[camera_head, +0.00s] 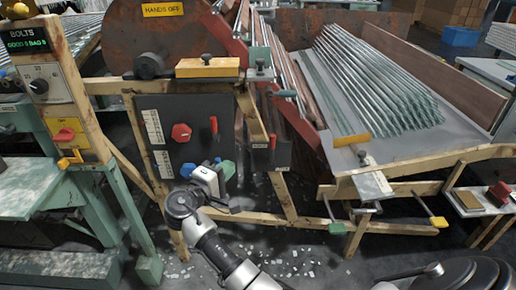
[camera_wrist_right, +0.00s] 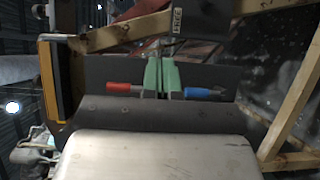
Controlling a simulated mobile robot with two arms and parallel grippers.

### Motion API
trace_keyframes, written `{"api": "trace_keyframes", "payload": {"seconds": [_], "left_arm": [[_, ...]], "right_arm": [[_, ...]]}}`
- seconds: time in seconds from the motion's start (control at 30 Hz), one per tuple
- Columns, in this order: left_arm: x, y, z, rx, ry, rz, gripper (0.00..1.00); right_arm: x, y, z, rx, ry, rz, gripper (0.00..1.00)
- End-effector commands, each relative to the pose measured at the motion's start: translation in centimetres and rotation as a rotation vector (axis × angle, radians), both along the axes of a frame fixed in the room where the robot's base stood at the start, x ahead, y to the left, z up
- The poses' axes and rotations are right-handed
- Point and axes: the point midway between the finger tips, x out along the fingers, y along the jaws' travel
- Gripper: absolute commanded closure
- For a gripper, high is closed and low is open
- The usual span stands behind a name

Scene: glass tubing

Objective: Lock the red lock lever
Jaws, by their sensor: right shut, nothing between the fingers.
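A red lever (camera_head: 213,125) stands upright on the dark panel (camera_head: 160,105); a red handle (camera_wrist_right: 123,87) also shows in the right wrist view, with a blue handle (camera_wrist_right: 198,92) opposite it. Another small red handle (camera_head: 273,142) is on a dark box right of the wooden post. I cannot tell from labels which red handle is the lock. My right gripper (camera_head: 214,168) is below the upright red lever, in front of the panel's lower part, apart from the lever. Its greenish fingers (camera_wrist_right: 160,77) are shut and empty. My left gripper is not in view.
A red hexagonal knob (camera_head: 181,132) is on the panel. A wooden post (camera_head: 252,112) borders it on the right. Glass tubes (camera_head: 375,80) lie on a rack at right. Glass bits litter the floor.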

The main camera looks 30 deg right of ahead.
Motion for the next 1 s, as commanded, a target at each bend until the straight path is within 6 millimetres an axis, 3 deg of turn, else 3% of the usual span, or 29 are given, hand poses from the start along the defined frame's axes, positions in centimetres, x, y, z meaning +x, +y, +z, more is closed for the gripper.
{"api": "trace_keyframes", "payload": {"seconds": [0.27,0.7,1.0], "left_arm": [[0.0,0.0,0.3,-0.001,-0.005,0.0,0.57],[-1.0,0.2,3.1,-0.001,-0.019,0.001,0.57],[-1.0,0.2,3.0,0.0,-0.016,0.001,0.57]], "right_arm": [[0.7,-1.5,0.0,-0.002,-0.001,0.0,1.0],[4.3,-9.7,-0.1,0.0,0.0,-0.001,1.0],[2.9,-12.6,-0.1,0.001,0.002,0.002,1.0]]}}
